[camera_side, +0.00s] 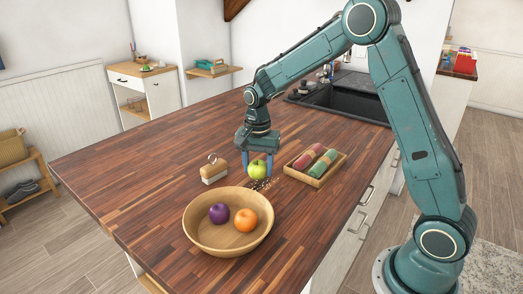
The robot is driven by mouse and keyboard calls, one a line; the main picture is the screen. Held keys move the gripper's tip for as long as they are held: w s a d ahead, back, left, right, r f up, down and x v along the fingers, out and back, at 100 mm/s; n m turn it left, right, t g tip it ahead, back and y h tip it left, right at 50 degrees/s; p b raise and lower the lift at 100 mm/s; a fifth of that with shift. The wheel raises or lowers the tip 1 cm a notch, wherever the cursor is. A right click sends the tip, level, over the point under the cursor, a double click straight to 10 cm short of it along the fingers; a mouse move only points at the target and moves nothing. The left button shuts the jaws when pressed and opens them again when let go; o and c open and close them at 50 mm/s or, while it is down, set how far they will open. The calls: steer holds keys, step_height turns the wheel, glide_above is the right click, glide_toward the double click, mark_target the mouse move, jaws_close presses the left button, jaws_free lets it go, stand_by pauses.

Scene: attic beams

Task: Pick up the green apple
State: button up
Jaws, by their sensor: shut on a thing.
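The green apple (257,169) is between the fingers of my gripper (258,162), above the middle of the wooden counter. My gripper points down and is shut on the apple. I cannot tell for sure whether the apple touches the counter.
A wooden bowl (205,243) with a purple fruit (219,213) and an orange (245,220) stands in front. A wooden block with a ring (213,172) is to the left. A tray (331,174) with rolled items is to the right. Small dark bits (264,184) lie below the apple. The left counter (120,170) is clear.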

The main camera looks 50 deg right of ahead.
mark_target(257, 163)
step_height(257, 163, up, 18)
steer(key=shift+f, duration=0.15)
stand_by(0.3)
steer(key=shift+a, duration=0.15)
stand_by(0.5)
steer(key=s+a+f, duration=0.3)
steer(key=a+f, duration=0.2)
steer(key=a, duration=0.4)
steer(key=s+a+f, duration=0.2)
steer(key=a+f, duration=0.2)
steer(key=a, duration=0.5)
steer(key=shift+s+f, duration=0.4)
steer(key=shift+f, duration=0.15)
stand_by(0.5)
steer(key=shift+f, duration=2.05)
